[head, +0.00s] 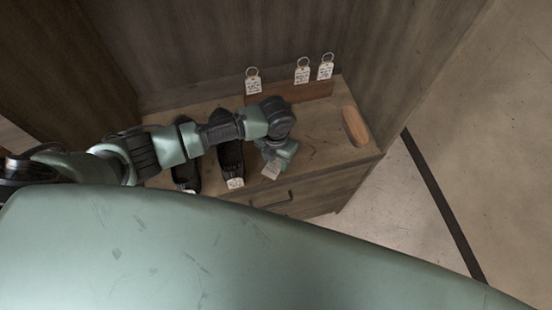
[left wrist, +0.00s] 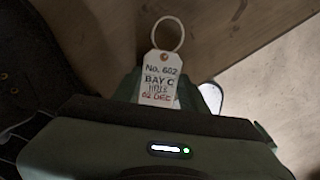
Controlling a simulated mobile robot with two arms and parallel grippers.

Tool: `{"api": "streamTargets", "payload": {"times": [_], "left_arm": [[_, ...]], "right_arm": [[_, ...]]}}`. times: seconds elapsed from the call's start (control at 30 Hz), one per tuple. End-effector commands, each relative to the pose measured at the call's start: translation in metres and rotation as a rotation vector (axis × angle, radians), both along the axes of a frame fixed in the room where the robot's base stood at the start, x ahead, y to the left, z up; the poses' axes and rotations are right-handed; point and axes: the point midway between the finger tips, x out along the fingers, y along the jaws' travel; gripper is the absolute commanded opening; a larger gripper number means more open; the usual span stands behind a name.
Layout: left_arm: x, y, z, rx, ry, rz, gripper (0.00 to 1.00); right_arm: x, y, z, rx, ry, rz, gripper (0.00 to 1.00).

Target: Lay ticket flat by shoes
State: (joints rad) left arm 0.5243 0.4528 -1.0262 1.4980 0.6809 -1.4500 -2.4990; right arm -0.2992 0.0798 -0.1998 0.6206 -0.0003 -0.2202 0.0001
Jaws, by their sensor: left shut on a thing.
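My left gripper (head: 273,164) is over the front of the wooden cabinet top, just right of the black shoes. It is shut on a white ticket (head: 271,171). In the left wrist view the ticket (left wrist: 160,78) shows a pale ring at its top and the print "No. 602 BAY C"; its lower end is hidden by the gripper. One black shoe (head: 231,158) stands nearest the gripper, the other black shoe (head: 187,181) to its left; my arm covers part of both. Small white labels lie at their front ends. My right gripper is not in view.
Several ringed tags, one at the left (head: 253,83), stand along a wooden block (head: 310,92) at the back. An oval brown wooden piece (head: 355,127) lies at the cabinet top's right end. The top (head: 325,135) is bare between it and my gripper. A drawer handle (head: 273,201) is below.

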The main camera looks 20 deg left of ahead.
Motion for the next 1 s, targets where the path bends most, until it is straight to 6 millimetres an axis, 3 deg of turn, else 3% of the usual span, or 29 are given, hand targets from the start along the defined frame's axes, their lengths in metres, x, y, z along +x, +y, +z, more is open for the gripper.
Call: {"api": "streamTargets", "payload": {"times": [0.27,0.3,0.4,0.77,1.0], "left_arm": [[0.000,0.000,-0.001,0.000,-0.001,0.000,0.00],[0.000,0.000,-0.001,0.000,-0.001,0.000,0.45],[0.000,0.000,-0.001,0.000,-0.001,0.000,0.68],[0.001,0.000,0.002,-0.002,-0.003,-0.001,0.68],[0.002,0.000,0.037,-0.001,-0.007,-0.002,0.68]], "right_arm": [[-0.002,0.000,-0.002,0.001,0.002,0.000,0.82],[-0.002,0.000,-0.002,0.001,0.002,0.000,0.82],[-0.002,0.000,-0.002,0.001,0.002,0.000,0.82],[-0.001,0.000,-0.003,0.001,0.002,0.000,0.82],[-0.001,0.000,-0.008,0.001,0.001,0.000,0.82]]}}
